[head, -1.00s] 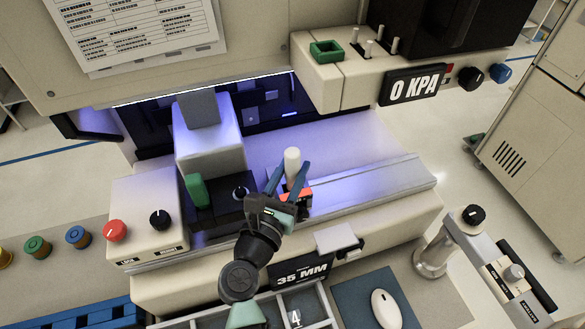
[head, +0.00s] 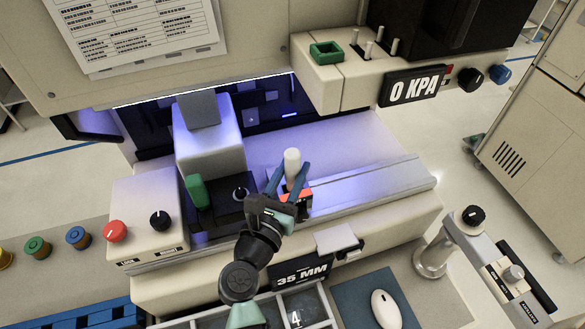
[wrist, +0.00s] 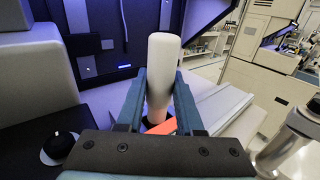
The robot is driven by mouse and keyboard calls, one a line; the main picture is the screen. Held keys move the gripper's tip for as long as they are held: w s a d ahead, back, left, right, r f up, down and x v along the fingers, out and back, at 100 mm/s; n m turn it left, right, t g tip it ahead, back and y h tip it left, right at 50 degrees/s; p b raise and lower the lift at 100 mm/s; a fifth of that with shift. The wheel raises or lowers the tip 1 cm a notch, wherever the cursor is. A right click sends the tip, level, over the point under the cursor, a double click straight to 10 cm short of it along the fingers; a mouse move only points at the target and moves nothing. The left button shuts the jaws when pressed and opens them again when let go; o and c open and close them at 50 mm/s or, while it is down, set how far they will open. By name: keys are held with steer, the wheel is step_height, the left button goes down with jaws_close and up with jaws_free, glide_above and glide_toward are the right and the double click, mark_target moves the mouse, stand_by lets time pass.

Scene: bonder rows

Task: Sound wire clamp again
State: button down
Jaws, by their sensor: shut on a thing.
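A white rounded upright handle (head: 291,157) stands on the machine's front rail, with an orange-red piece (head: 299,196) at its foot. My gripper (head: 291,172) is shut on the white handle, with one blue-grey finger on each side of it. In the wrist view the handle (wrist: 163,60) rises between the two fingers of my gripper (wrist: 160,88), its top well above the tips. The orange-red piece (wrist: 162,127) shows low between the fingers; the handle's lower end is partly hidden. I cannot tell which part is the wire clamp.
A green lever (head: 196,191) and a dark knob (head: 240,193) are left of the handle. A red button (head: 115,231) and black knob (head: 159,219) sit further left. A 35 MM label (head: 302,272) is below. The rail's right part (head: 385,177) is clear.

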mark_target(292, 153)
steer(key=shift+r+p, duration=3.4)
steer(key=shift+r, duration=0.2)
